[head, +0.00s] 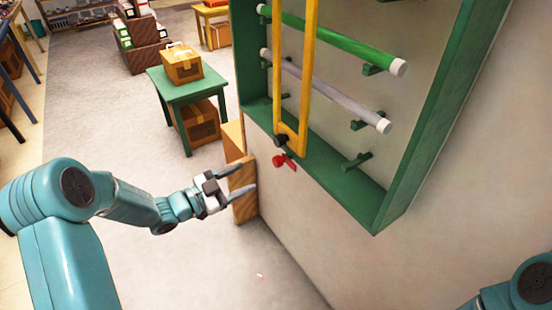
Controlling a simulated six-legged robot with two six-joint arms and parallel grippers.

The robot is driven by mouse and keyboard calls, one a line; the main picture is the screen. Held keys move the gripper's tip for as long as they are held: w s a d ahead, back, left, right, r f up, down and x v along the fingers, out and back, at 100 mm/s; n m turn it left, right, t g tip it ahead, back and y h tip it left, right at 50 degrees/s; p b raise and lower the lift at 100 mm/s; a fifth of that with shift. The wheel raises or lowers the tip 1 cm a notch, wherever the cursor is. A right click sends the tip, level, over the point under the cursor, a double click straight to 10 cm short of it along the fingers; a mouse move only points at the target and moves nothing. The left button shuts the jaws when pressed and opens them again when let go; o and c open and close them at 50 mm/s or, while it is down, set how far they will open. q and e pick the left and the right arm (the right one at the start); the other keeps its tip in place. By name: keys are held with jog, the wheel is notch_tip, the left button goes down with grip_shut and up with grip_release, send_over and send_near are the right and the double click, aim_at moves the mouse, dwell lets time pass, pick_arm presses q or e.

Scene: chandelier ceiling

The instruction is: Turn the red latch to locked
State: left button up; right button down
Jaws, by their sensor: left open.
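The red latch (285,161) is a small red handle at the lower edge of a green wall rack, just below the bottom end of a yellow bar (304,80). A small black knob (281,140) sits just above it. My left gripper (246,180) is open and empty, to the left of the latch and a little lower in the picture, with its fingers pointing right. It is apart from the latch. My right gripper is out of view; only part of my right arm shows at the lower right corner.
The green rack (405,180) on the wall holds a green tube (340,42) and a grey tube (330,88). A wooden box (243,206) stands by the wall behind my left gripper. A green table (187,88) with a cardboard box (182,65) stands farther back. The floor at lower middle is clear.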

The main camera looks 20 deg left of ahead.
aim_at(275, 163)
pick_arm(q)
jog(key=p+x, duration=0.2)
jog(key=x, duration=1)
jog(key=c, duration=0.9)
